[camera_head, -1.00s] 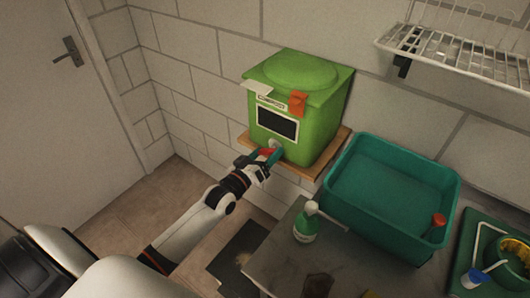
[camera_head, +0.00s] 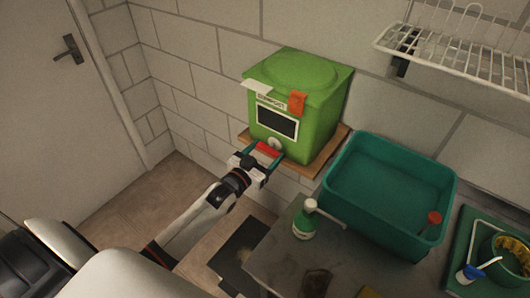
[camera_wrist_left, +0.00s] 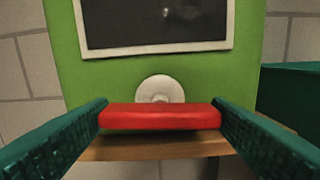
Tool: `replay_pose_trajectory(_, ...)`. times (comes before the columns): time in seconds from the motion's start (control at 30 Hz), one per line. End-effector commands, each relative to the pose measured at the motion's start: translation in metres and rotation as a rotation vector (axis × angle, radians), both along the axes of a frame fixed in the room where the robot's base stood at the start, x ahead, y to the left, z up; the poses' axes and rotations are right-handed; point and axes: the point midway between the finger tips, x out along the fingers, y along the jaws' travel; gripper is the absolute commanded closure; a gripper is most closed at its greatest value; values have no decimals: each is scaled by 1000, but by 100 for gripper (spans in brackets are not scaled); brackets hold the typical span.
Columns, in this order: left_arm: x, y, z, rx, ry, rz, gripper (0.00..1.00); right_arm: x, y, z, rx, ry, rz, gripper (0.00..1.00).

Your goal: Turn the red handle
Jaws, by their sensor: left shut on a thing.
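The red handle (camera_head: 268,149) sits at the lower front of the green box (camera_head: 312,132), in front of a round white hub (camera_wrist_left: 160,90). In the left wrist view the red handle (camera_wrist_left: 160,116) lies level, its long side running left to right. My left gripper (camera_head: 262,158) is shut on it, with one teal finger against each end of the handle. The handle hides the lower part of the hub. My right gripper is not in view.
The green box stands on a wooden shelf (camera_head: 309,171) on the wall. A teal tub (camera_head: 334,197) and a green bottle (camera_head: 304,227) stand on the grey counter (camera_head: 270,262) to the right. A white wire rack (camera_head: 450,62) hangs above.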

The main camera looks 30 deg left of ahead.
Motion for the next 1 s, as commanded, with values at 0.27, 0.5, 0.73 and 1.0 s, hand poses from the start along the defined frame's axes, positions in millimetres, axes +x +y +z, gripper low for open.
replay_pose_trajectory(0.27, -1, 0, -3, 9, 5, 0, 50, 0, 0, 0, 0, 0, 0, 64)
replay_pose_trajectory(0.5, -1, 0, -3, 8, 5, 0, 16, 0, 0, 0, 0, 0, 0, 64)
replay_pose_trajectory(0.73, 0, 0, -1, 7, 2, 0, 5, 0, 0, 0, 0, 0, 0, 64)
replay_pose_trajectory(1.0, -13, 2, -3, 6, 2, 0, 5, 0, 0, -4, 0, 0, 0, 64)
